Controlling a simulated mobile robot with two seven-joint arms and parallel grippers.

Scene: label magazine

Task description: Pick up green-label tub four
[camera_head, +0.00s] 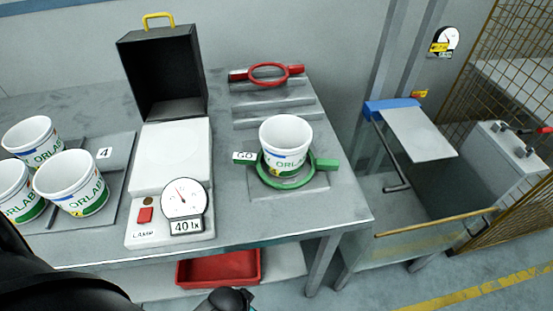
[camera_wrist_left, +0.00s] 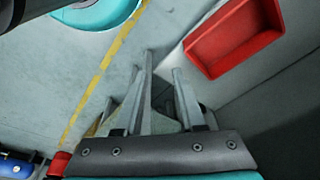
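White tubs with green ORLAB labels stand in two places in the head view. Several, including a front tub (camera_head: 72,183) and a rear tub (camera_head: 33,143), stand on a grey plate (camera_head: 113,170) at the left, by a tag reading 4 (camera_head: 104,153). Another tub (camera_head: 286,145) stands upright inside a green ring (camera_head: 284,182) with a GO sign. I cannot read a number on any tub. My right gripper cannot be made out in either view.
A white lamp box (camera_head: 172,155) with an open black hood (camera_head: 163,73) and 40 lx dial stands between the tub areas. A red ring (camera_head: 268,73) lies behind. A red tray (camera_head: 218,268) sits below the bench; it also shows in the left wrist view (camera_wrist_left: 233,38).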

